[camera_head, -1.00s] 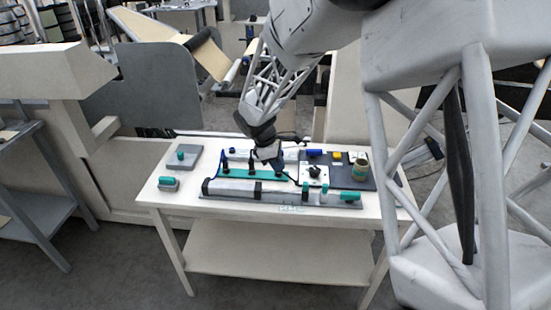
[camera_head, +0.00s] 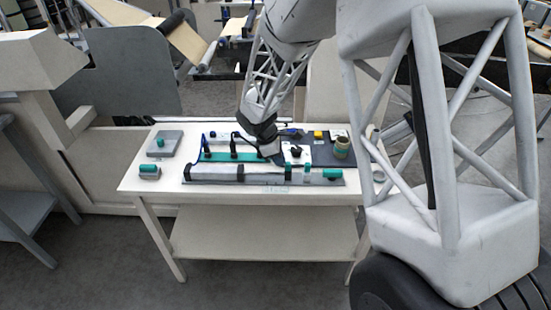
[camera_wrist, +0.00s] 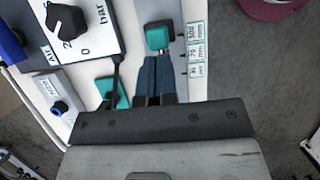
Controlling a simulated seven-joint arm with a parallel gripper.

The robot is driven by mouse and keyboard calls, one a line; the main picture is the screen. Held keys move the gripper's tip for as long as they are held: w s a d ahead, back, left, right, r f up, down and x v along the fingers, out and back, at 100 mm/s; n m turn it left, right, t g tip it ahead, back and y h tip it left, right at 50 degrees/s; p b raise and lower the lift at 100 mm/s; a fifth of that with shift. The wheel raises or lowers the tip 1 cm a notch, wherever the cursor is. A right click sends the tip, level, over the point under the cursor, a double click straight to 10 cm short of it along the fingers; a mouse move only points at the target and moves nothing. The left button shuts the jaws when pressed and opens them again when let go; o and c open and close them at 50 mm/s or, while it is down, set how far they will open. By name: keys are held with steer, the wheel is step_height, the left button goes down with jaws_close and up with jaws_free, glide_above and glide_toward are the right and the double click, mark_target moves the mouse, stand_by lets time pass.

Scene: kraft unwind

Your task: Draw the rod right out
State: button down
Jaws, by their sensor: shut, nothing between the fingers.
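Which part is the rod is unclear; a small metal shaft shows beside a teal piece (camera_wrist: 158,38) in the wrist view. Contact with the fixture cannot be told.
Behind the fixture are a teal panel (camera_head: 220,157) with black uprights and a white block with a black dial (camera_head: 296,151). A grey box (camera_head: 165,143) and a small teal-topped block (camera_head: 149,171) are at the left. Bare tabletop (camera_head: 140,185) lies front left.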

mark_target(289, 163)
steer(key=shift+d, duration=2.25)
steer(key=shift+a, duration=0.55)
steer(key=a, duration=0.3)
steer(key=v, duration=1)
